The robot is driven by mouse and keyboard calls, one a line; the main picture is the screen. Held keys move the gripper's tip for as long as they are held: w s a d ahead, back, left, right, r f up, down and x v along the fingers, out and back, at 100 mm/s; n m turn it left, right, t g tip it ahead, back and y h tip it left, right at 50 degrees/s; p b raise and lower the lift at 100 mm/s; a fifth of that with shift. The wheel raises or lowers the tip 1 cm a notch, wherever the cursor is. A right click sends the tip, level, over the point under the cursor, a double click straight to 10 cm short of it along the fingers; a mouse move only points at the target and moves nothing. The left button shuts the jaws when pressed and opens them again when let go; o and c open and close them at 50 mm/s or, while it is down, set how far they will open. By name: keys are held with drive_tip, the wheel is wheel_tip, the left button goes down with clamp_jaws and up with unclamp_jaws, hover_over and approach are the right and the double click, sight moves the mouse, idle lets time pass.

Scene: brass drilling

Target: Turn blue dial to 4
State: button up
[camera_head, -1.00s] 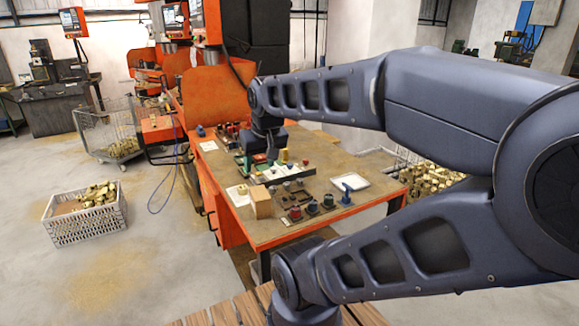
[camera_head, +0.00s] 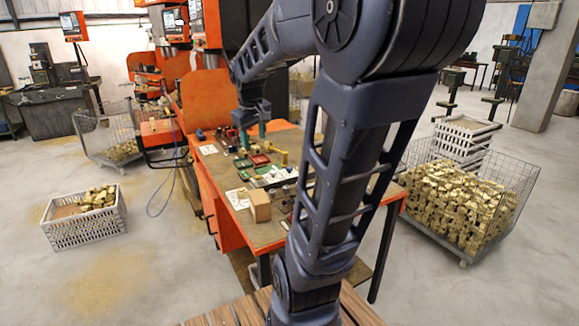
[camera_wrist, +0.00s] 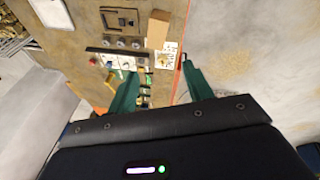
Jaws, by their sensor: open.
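My gripper (camera_head: 254,132) is over the far part of the workbench in the head view, its green fingers pointing down. In the wrist view its two green fingers (camera_wrist: 157,72) stand wide apart with nothing held between them.
The workbench (camera_head: 236,212) carries a cardboard box (camera_head: 260,205), a white panel (camera_head: 272,177), and red and green parts near my gripper. A wire cart of brass parts (camera_head: 465,200) stands at right, and a white crate (camera_head: 85,216) on the floor at left.

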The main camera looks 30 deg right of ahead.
drive_tip(key=w+d+f+n+g, duration=0.1)
drive_tip(key=w+d, duration=0.2)
drive_tip(key=w, duration=0.3)
drive_tip(key=w+d+f+n, duration=0.1)
drive_tip(key=w+d+n, duration=0.15)
drive_tip(key=w, duration=0.25)
drive_tip(key=n+g+y, duration=0.1)
drive_tip(key=n+g, duration=0.1)
drive_tip(key=n, duration=0.3)
hover_over(290, 167)
wheel_tip(290, 167, down, 18)
wheel_tip(290, 167, down, 11)
drive_tip(key=shift+a+r, duration=0.1)
drive_tip(key=c, duration=1)
